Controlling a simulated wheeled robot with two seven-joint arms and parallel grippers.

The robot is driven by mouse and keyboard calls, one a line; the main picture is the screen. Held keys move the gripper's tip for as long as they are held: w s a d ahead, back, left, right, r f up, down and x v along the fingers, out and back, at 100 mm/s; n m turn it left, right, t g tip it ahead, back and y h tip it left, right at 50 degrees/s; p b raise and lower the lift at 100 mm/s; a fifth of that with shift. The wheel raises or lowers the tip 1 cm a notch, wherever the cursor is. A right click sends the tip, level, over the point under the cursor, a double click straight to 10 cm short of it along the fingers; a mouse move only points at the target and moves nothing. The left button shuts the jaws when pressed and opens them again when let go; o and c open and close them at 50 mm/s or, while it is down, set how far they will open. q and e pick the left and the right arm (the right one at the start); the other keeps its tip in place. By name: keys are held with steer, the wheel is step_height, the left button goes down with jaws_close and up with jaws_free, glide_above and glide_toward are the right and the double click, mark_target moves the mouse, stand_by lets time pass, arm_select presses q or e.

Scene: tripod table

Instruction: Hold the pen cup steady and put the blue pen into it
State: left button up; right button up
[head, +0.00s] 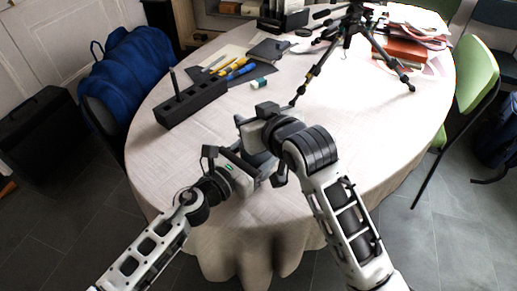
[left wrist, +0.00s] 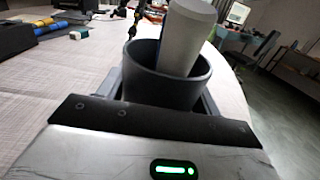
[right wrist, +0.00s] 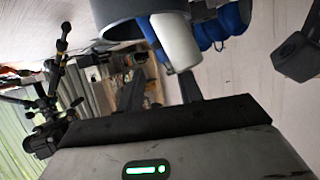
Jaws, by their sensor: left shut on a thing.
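The pen cup (left wrist: 150,85), a dark grey round cup, stands in the jaws of my left gripper (left wrist: 163,100), which is shut on it. A thick white cylinder (left wrist: 187,40) leans tilted inside the cup's mouth. I take it to be the blue pen; in the right wrist view the white cylinder (right wrist: 177,42) has a blue strip along one side. The cup's rim (right wrist: 118,30) shows just beyond. In the head view my arms mostly hide cup and pen.
A black slotted block (head: 192,102) stands left on the round table (head: 350,130). Markers (head: 238,70) and a small green-white eraser (head: 259,83) lie behind it. A black tripod (head: 350,40) and stacked books (head: 405,50) stand at the back right. The right side of the tabletop is clear.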

steer(key=v, duration=1.2)
steer(key=shift+f, duration=0.1)
arm_select(q)
steer(key=o, duration=1.1)
steer(key=shift+o, duration=0.2)
steer(key=shift+a, duration=0.1)
steer(key=v, duration=1.2)
